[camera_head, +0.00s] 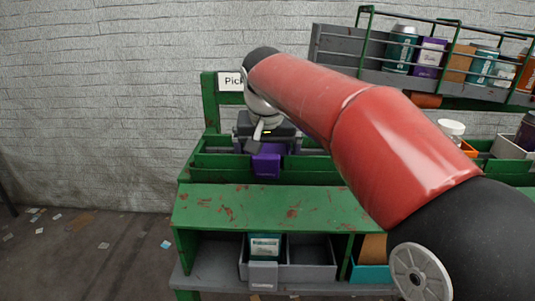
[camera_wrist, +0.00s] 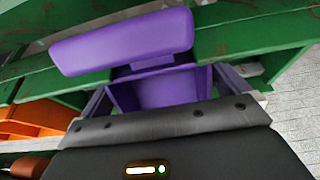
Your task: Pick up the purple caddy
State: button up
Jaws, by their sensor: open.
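The purple caddy (camera_head: 266,164) sits at the green rack's upper level, below the "Pick" sign, with its front panel facing me. My gripper (camera_head: 266,138) is directly above and behind that panel and hides the caddy's upper part. In the wrist view the caddy (camera_wrist: 165,88) fills the middle, with a broad purple panel at its far end. My gripper's grey fingers (camera_wrist: 163,90) are apart, one on each side of the caddy's body. I cannot tell whether they touch it.
Green rails (camera_head: 210,165) border the caddy's slot. An orange bin (camera_wrist: 35,120) is beside it in the wrist view. Grey bins (camera_head: 310,262) stand on the lower shelf. A raised grey tray (camera_head: 345,45) with boxes and cans is at upper right.

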jog(key=c, duration=0.9)
jog(key=shift+o, duration=0.2)
jog(key=shift+r, duration=0.15)
